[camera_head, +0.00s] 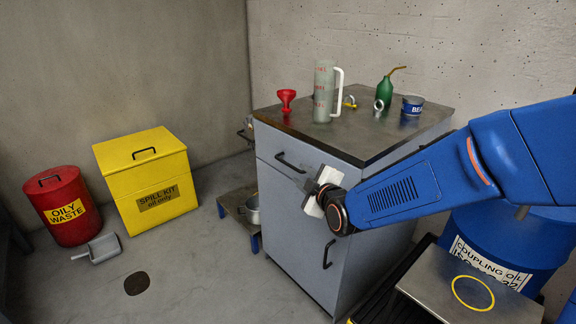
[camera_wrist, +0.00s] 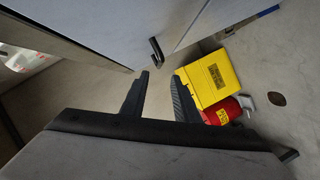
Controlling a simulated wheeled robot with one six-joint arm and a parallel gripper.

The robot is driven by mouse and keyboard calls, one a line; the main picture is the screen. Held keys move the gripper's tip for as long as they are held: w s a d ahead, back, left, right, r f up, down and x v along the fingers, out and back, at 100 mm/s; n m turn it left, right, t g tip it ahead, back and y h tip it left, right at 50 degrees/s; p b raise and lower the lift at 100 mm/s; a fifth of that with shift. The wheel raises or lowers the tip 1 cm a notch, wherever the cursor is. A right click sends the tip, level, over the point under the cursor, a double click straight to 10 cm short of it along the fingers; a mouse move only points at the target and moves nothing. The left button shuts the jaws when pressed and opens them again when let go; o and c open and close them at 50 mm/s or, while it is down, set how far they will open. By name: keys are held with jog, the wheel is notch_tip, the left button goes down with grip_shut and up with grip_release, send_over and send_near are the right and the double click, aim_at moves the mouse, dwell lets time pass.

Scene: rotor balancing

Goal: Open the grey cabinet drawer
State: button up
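The grey cabinet (camera_head: 300,220) stands in the middle of the head view, with a drawer (camera_head: 315,160) at its top and a door below. The drawer front sits flush, so it looks closed. Its dark bar handle (camera_head: 290,163) is on the drawer front. My gripper (camera_head: 306,184) is just in front of the drawer, close to the right end of the handle. In the wrist view my gripper (camera_wrist: 162,76) has its two dark fingers apart with nothing between them. A dark handle (camera_wrist: 156,50) lies just beyond the fingertips, apart from them.
The door handle (camera_head: 328,254) is below. A red funnel (camera_head: 287,99), jug (camera_head: 324,92), green oil can (camera_head: 385,90) and blue tin (camera_head: 412,105) stand on top. A yellow spill kit box (camera_head: 150,180) and red waste bin (camera_head: 62,205) stand left, a blue drum (camera_head: 510,245) right. Floor left is mostly clear.

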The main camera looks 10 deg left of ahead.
aim_at(290, 166)
jog(key=x, duration=1.2)
grip_shut()
